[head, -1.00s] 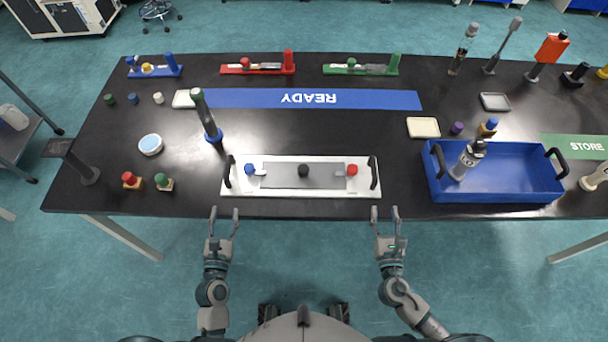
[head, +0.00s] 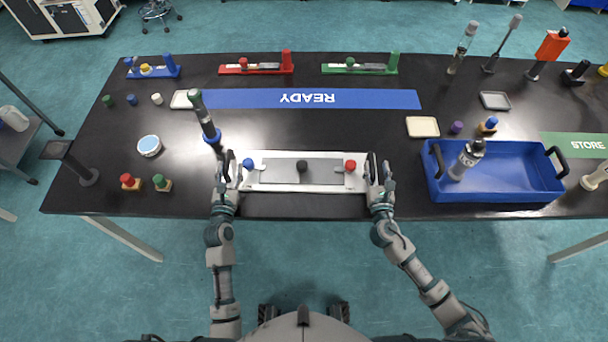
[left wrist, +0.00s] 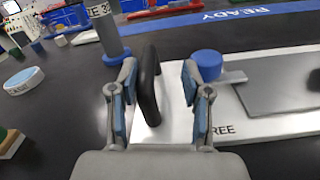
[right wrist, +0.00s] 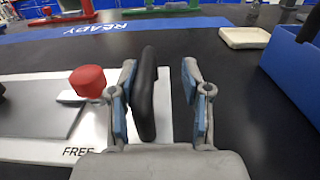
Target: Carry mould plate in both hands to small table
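The mould plate (head: 264,185) is a white plate with a grey inset, a black knob in the middle, a blue knob at left, a red knob at right and a black handle at each end. It lies flat near the table's front edge. My left gripper (head: 228,172) is open, its fingers on either side of the left black handle (left wrist: 150,85), with gaps visible. My right gripper (head: 379,172) is open around the right black handle (right wrist: 146,95); the handle is closer to its left finger. The small table is not identifiable with certainty; a grey stand edge (head: 15,150) shows at far left.
A dark upright tool with a blue base (head: 208,125) stands close behind my left gripper. A blue tray with black handles (head: 500,197) is right of my right gripper. Red and green knobbed blocks (head: 130,182) sit at left. The blue READY strip (head: 360,99) lies behind the plate.

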